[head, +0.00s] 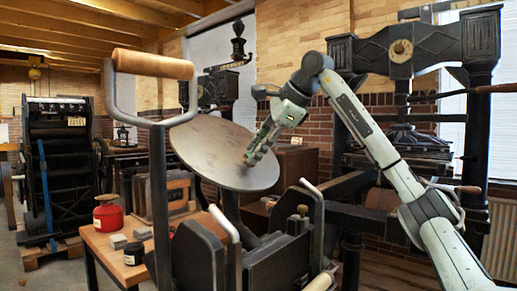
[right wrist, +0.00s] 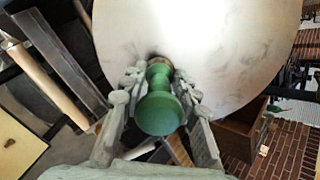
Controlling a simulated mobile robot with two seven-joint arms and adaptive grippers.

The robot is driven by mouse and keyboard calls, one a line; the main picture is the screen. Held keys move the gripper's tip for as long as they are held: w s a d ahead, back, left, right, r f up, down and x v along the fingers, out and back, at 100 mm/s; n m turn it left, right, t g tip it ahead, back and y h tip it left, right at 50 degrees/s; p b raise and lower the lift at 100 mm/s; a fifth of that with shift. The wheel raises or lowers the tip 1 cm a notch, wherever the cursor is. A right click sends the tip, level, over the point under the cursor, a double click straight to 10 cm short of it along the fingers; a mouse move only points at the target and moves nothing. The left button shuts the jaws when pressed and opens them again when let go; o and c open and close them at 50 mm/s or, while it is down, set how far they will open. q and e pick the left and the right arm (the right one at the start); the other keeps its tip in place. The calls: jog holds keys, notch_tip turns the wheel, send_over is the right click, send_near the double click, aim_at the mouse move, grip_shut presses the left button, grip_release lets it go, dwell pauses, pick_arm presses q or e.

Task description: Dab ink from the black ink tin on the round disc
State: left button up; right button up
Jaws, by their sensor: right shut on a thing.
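The round disc (head: 215,150) is a large tilted grey plate on the press in the middle of the head view. It also fills the upper right wrist view (right wrist: 215,50), with dark smudges near the dabber. My right gripper (head: 254,155) is in front of the disc's right part, shut on a green-handled dabber (right wrist: 160,108). The dabber's far end is at the disc's face; its underside is hidden, so I cannot be sure of contact. The black ink tin (head: 133,254) stands on the wooden table at lower left. My left gripper is not in view.
A red can (head: 108,214) and small grey blocks (head: 118,241) share the wooden table (head: 95,243) with the ink tin. A wooden-grip lever (head: 152,64) rises left of the disc. A large black hand press (head: 425,45) stands at the right.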

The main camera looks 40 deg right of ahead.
aim_at(267, 131)
jog(key=shift+w+f, duration=0.3)
jog(key=shift+f, duration=0.15)
dwell(1.1)
jog(key=shift+s+r+p, duration=0.2)
jog(key=shift+r+p, duration=0.25)
jog(key=shift+r, duration=0.05)
jog(key=p+v, duration=0.3)
jog(key=v, duration=0.1)
jog(key=shift+w+r, duration=0.1)
jog(key=shift+r, duration=0.2)
jog(key=shift+s+r+p, duration=0.25)
jog(key=shift+s+p, duration=0.05)
jog(key=shift+f, duration=0.1)
